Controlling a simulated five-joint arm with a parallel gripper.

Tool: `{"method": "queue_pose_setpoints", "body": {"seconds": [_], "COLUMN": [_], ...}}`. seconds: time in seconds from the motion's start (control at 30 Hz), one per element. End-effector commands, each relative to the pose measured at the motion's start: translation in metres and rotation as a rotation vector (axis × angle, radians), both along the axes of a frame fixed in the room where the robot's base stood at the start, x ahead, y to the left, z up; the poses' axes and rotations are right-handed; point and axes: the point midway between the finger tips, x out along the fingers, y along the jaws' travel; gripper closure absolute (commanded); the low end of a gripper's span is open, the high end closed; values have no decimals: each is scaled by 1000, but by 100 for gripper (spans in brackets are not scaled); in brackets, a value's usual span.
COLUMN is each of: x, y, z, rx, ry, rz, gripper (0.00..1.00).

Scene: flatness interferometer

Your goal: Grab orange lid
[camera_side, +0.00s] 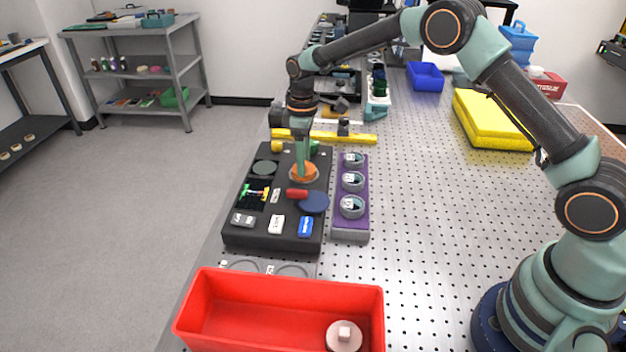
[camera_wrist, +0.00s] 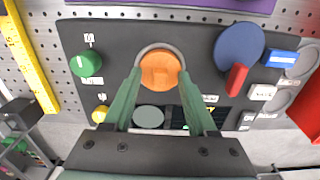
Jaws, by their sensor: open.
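The orange lid (camera_side: 304,173) is a flat round disc on the black instrument panel (camera_side: 265,236). In the wrist view the orange lid (camera_wrist: 160,69) sits inside a grey ring at the top middle of the panel (camera_wrist: 200,50). My gripper (camera_side: 303,170) points down over the lid in the side view, and its fingers hide part of it. In the wrist view my gripper (camera_wrist: 161,73) has its two green fingers apart, one toward each side of the lid. Nothing is held. Whether the fingertips touch the lid cannot be told.
A blue disc (camera_wrist: 239,46) with a red handle (camera_wrist: 237,80) lies to the right of the lid. A green knob (camera_wrist: 86,64) is to its left. A purple strip with several rings (camera_side: 351,222) stands beside the panel. A red bin (camera_side: 232,312) is in front.

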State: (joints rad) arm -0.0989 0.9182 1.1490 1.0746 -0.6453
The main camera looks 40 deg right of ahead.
Motion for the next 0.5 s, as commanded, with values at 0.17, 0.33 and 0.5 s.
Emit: {"method": "queue_pose_setpoints", "body": {"seconds": [0.17, 0.33, 0.5], "x": [0, 0, 0], "y": [0, 0, 0], "z": [0, 1, 1], "rx": [0, 0, 0], "ry": [0, 0, 0], "rz": [0, 0, 0], "gripper": [81, 100, 100]}}
